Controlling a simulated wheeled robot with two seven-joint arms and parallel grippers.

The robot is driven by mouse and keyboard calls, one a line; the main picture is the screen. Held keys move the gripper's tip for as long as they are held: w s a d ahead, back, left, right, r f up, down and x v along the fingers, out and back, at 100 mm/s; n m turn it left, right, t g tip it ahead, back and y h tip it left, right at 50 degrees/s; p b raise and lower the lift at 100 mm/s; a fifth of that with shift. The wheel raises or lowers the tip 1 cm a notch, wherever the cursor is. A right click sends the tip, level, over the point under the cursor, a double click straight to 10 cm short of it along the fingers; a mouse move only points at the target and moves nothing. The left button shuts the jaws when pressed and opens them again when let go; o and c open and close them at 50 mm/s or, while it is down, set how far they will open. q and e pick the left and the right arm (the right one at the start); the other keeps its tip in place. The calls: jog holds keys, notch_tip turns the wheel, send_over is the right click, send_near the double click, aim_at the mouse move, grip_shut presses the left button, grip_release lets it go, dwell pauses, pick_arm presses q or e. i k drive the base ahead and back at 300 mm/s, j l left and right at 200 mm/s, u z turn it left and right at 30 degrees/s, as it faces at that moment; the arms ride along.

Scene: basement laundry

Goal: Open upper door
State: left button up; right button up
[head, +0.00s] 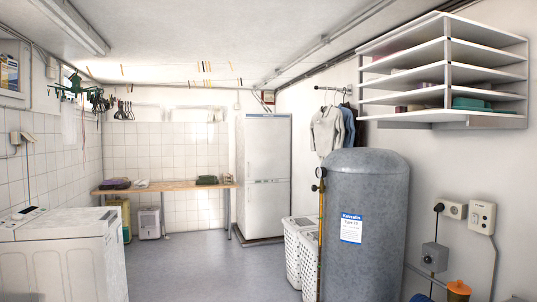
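A tall white fridge-freezer (264,175) stands at the back, right of the wooden table. It has an upper door (268,148) and a lower door (267,207), with a seam between them at about mid-height. Both doors look shut. Handle details are too small to make out. Neither of my grippers shows in the head view.
A white washing machine (62,258) is at the left front. A grey tank (366,225) and white laundry baskets (301,252) stand on the right. A wooden table (165,186) is along the back wall. The grey floor (190,270) between is clear.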

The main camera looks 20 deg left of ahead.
aim_at(267, 141)
jog(key=i+j+u, duration=0.35)
jog(key=i, duration=0.2)
jog(key=i+u, duration=0.35)
jog(key=i, duration=0.2)
jog(key=i+u, duration=0.15)
jog(key=i, duration=5.6)
jog(key=j, duration=0.15)
